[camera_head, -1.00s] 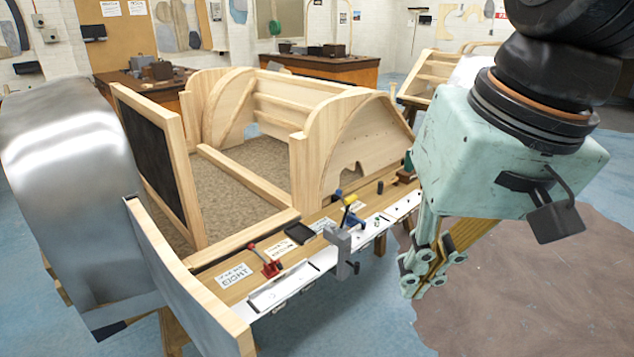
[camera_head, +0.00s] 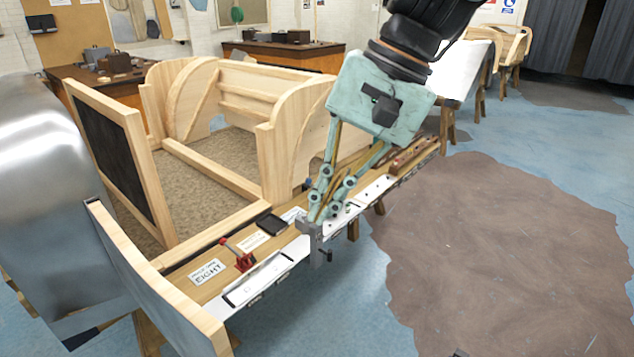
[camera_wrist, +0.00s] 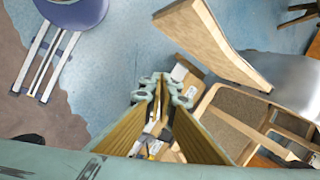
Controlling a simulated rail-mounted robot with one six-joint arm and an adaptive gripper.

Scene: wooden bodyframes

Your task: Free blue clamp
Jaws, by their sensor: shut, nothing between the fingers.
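My gripper (camera_head: 322,212) is shut, with its fingertips close together over the narrow front bench, right above or beside a grey clamp body (camera_head: 316,240). I cannot tell whether they touch it. The blue clamp with its yellow part is hidden behind my fingers in the head view. In the wrist view my gripper (camera_wrist: 160,82) also shows with its fingertips together. A small yellow and dark thing (camera_wrist: 152,148) shows between the finger pads' lower ends, too small to name surely.
A red clamp (camera_head: 240,258) stands on the bench to the left, near paper labels (camera_head: 207,271) and a black tray (camera_head: 271,224). The wooden bodyframe (camera_head: 235,135) rises behind the bench. A curved wooden panel (camera_head: 150,275) and a shiny metal form are at left. Floor at right is clear.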

